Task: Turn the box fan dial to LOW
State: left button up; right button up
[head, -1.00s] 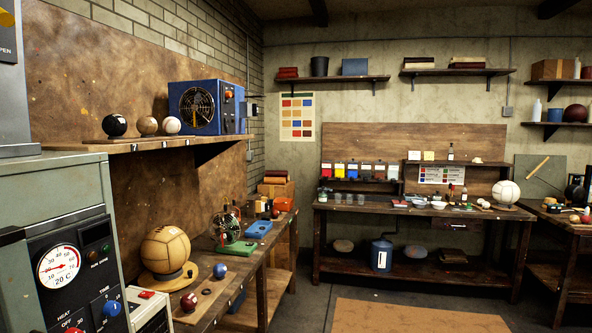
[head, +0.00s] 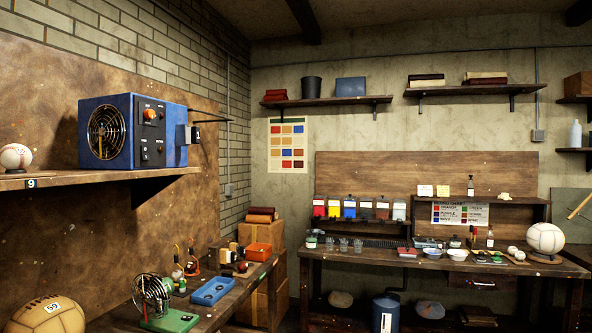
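The blue box fan (head: 133,131) stands on the wooden wall shelf (head: 100,178) at the left in the head view. Its round dark grille faces left of centre. A black control panel on its right face carries an orange dial (head: 149,115) near the top, with smaller controls below. The dial's markings are too small to read, so I cannot tell its setting. A grey box with a dark rod sticks out from the fan's right side. Neither of my grippers is in view.
A white ball (head: 15,157) sits on the shelf left of the fan. Below, a workbench holds a small caged fan on a green base (head: 168,318), a blue tray (head: 213,291) and a tan ball (head: 45,315). A far bench (head: 350,259) stands along the back wall.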

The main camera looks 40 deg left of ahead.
aim_at(149, 113)
jog(key=i, duration=2.35)
jog(key=u, duration=0.75)
jog(key=i, duration=1.15)
jog(key=u, duration=1.85)
jog(key=i, duration=0.8)
jog(key=u, duration=0.5)
